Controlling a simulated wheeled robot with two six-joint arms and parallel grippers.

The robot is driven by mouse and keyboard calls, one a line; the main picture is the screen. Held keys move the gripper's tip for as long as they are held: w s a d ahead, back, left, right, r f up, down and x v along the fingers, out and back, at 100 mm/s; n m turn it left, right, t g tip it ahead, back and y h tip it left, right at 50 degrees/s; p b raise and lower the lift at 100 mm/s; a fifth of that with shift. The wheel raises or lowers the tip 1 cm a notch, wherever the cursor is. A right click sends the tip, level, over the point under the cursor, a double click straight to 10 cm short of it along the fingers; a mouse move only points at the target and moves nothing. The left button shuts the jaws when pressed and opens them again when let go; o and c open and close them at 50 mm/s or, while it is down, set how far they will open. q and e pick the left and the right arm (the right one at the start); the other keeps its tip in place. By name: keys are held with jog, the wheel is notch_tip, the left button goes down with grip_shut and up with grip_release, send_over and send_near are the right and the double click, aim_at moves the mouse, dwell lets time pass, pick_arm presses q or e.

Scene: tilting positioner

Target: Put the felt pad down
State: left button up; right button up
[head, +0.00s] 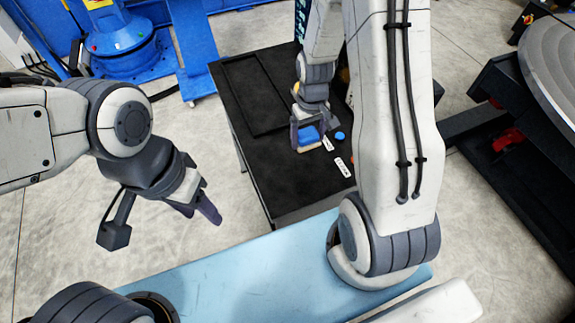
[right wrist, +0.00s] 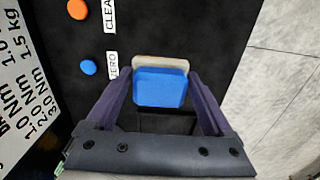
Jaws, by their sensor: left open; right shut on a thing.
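The felt pad (head: 307,141) is a small block with a blue body and a beige layer. It is at the black bench top (head: 275,165) in the head view, and between the fingers in the right wrist view (right wrist: 160,88). My right gripper (head: 309,133) is shut on the pad, one finger on each side, and also shows in the right wrist view (right wrist: 163,90). I cannot tell whether the pad touches the bench top. My left gripper (head: 199,208) is open and empty, left of the bench over the floor.
A blue button (head: 340,136) and white labels (head: 343,167) lie right of the pad; an orange button (right wrist: 77,9) shows in the right wrist view. The bench's left part is clear. A large round grey table (head: 553,65) stands at the right. Blue machinery (head: 125,50) stands at the back left.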

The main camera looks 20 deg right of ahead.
jog(key=p, duration=0.1)
send_over(287, 173)
notch_tip(287, 173, down, 4)
jog(key=shift+d+f, duration=0.1)
notch_tip(287, 173, down, 4)
jog(key=shift+r+p, duration=0.2)
jog(key=shift+p, duration=0.4)
jog(key=shift+f, duration=0.2)
jog(key=shift+f, duration=0.15)
jog(key=o, duration=1.2)
